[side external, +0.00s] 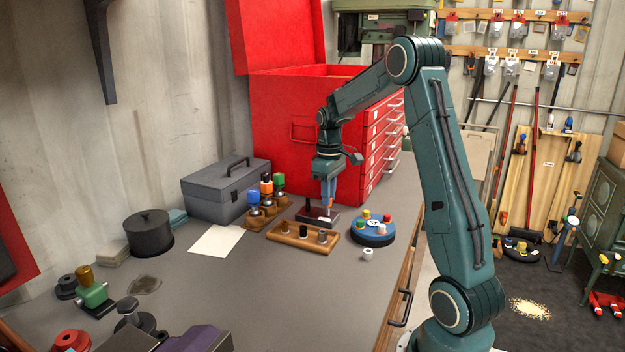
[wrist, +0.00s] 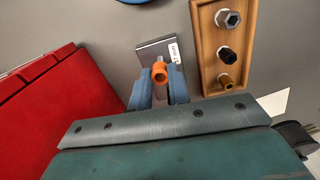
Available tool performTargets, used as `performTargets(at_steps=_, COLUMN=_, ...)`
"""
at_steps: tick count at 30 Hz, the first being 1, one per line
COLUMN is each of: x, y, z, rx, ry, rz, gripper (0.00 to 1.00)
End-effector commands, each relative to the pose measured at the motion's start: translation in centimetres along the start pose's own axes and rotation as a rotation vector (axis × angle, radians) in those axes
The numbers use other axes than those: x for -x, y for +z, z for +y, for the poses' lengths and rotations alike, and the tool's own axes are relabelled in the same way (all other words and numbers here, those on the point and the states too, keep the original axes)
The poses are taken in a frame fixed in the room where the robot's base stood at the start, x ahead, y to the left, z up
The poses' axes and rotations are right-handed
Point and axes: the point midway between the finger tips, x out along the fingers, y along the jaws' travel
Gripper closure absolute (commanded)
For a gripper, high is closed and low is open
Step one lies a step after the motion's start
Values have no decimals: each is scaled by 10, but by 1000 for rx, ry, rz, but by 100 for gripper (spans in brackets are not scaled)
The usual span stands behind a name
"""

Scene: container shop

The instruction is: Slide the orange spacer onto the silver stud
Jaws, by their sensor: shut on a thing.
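The orange spacer (wrist: 159,73), a small tube, sits between the two blue fingers of my gripper (wrist: 159,90) in the wrist view. In the side view my gripper (side external: 328,191) points down with the spacer (side external: 330,203) low in its jaws, over a small dark block with a pale label (side external: 318,217). The block also shows as a grey labelled plate (wrist: 151,48) in the wrist view. A thin dark post (side external: 308,205) stands at the block's left.
A wooden tray (wrist: 209,60) with silver, black and brass pieces lies close beside the block. A blue round holder (side external: 372,238) stands to its right, with a white piece (side external: 367,254) in front. The red tool chest (side external: 275,110) stands close behind.

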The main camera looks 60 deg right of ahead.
Motion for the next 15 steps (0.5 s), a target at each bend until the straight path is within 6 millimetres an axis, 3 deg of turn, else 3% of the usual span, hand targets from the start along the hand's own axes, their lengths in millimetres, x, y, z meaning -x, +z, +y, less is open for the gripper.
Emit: performTargets(at_steps=15, x=-8, y=0, z=0, rx=0, ry=-1, rz=-1, gripper=100)
